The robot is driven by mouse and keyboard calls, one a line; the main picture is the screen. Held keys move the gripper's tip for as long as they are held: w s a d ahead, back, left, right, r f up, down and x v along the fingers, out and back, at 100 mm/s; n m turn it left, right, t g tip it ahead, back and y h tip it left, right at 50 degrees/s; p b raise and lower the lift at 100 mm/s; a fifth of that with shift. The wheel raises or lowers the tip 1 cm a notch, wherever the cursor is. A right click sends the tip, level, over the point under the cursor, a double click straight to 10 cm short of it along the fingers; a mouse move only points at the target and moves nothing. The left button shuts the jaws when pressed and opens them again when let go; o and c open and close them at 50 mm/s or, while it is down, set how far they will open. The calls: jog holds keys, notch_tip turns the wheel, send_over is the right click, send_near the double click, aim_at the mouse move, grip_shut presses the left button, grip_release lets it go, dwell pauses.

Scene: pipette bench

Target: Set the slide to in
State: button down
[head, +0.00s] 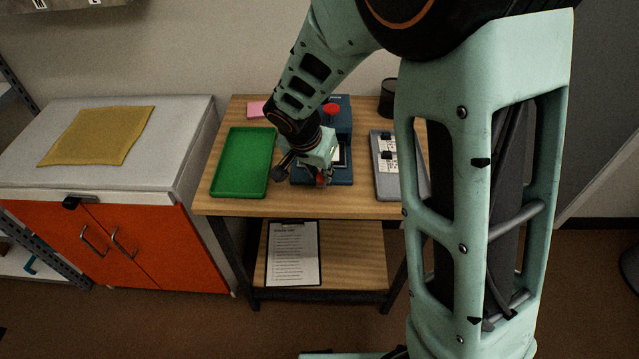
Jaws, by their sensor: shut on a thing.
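A blue bench device (341,118) with a red knob (331,109) on top stands at the back middle of the wooden table. My gripper (322,180) is low over the front part of this device. It is shut on a small part there, which looks like the slide's handle; the fingers and wrist hide most of it. A white area with a dark edge shows just right of the gripper. I cannot tell how far in or out the slide stands.
A green tray (267,162) lies left of the device. A grey panel (382,183) with black switches lies to the right, partly behind my arm. A black cup (388,97) and a pink pad (256,108) stand at the back. A clipboard (292,252) lies on the lower shelf.

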jog(key=w, duration=0.6)
jog(key=shift+w+d+b, duration=0.1)
jog(key=shift+w+b, duration=0.2)
jog(key=shift+w, duration=0.1)
jog(key=shift+w+r, duration=0.1)
jog(key=shift+w, duration=0.4)
jog(key=c, duration=1.8)
grip_release()
jog(key=shift+w, duration=0.1)
jog(key=v, duration=1.2)
